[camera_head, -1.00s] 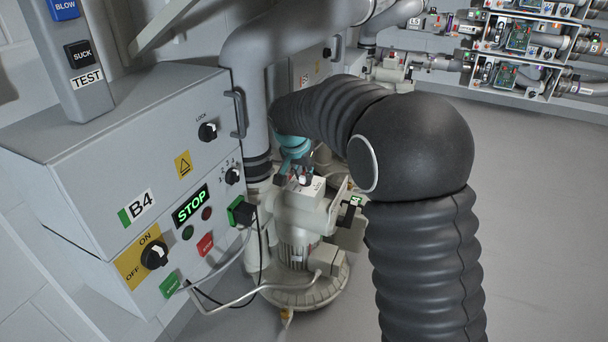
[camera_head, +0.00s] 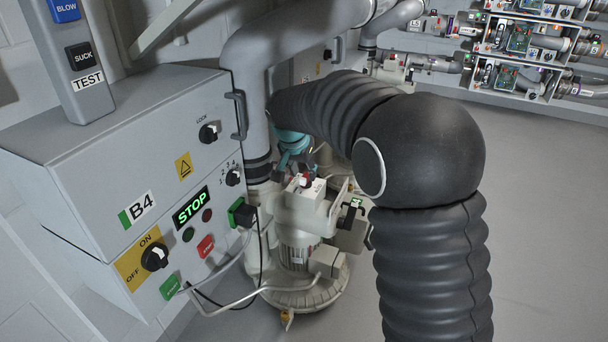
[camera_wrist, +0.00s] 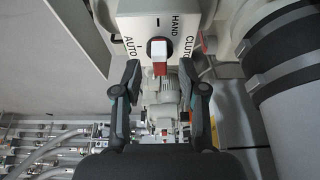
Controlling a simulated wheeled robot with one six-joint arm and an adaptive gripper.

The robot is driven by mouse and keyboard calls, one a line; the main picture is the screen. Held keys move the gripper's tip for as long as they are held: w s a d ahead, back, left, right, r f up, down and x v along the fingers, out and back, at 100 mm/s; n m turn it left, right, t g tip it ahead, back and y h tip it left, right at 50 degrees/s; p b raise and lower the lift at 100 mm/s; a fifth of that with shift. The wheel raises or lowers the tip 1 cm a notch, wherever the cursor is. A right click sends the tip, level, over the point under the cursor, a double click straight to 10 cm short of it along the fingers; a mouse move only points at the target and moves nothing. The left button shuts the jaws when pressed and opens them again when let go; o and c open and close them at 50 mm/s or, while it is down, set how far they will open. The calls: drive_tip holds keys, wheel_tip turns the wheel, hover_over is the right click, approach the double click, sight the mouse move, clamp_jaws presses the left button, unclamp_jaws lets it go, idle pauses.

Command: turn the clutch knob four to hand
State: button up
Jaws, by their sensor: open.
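The clutch knob (camera_wrist: 159,50) is white with a red end and sits on a white box (camera_wrist: 135,22) at the top of the wrist view. The box is lettered AUTO, HAND and CLUTCH, the last word partly cut off. The knob's red end faces down in the wrist view, towards my gripper. My gripper (camera_wrist: 160,68) is open, one finger on each side below the knob, with gaps to it. In the head view the knob (camera_head: 305,180) shows small on top of the blower unit, and my gripper (camera_head: 297,162) is just above it, partly hidden by my arm.
A thick grey pipe (camera_wrist: 280,70) runs close to the right of my gripper. A control cabinet (camera_head: 110,160) marked B4, with a lit STOP display (camera_head: 190,206), stands left of the blower. Cables hang between them. Open floor (camera_head: 540,200) lies to the right.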

drive_tip(key=v, duration=0.9)
drive_tip(key=shift+r, duration=0.35)
drive_tip(key=s+d+f+n+g, duration=0.1)
drive_tip(key=s+d+f+n, duration=0.2)
drive_tip(key=s+f+n, duration=0.4)
drive_tip(key=s+d+r+m+t, duration=0.1)
drive_tip(key=s+d+r, duration=0.1)
drive_tip(key=s+d, duration=0.7)
drive_tip(key=s+d+r+m+t+y+p, duration=0.1)
drive_tip(key=s+d+r+m, duration=0.1)
drive_tip(key=s+d, duration=0.7)
drive_tip(key=s, duration=0.7)
drive_tip(key=shift+s+d+r+y, duration=0.3)
drive_tip(key=shift+s+d+r, duration=0.1)
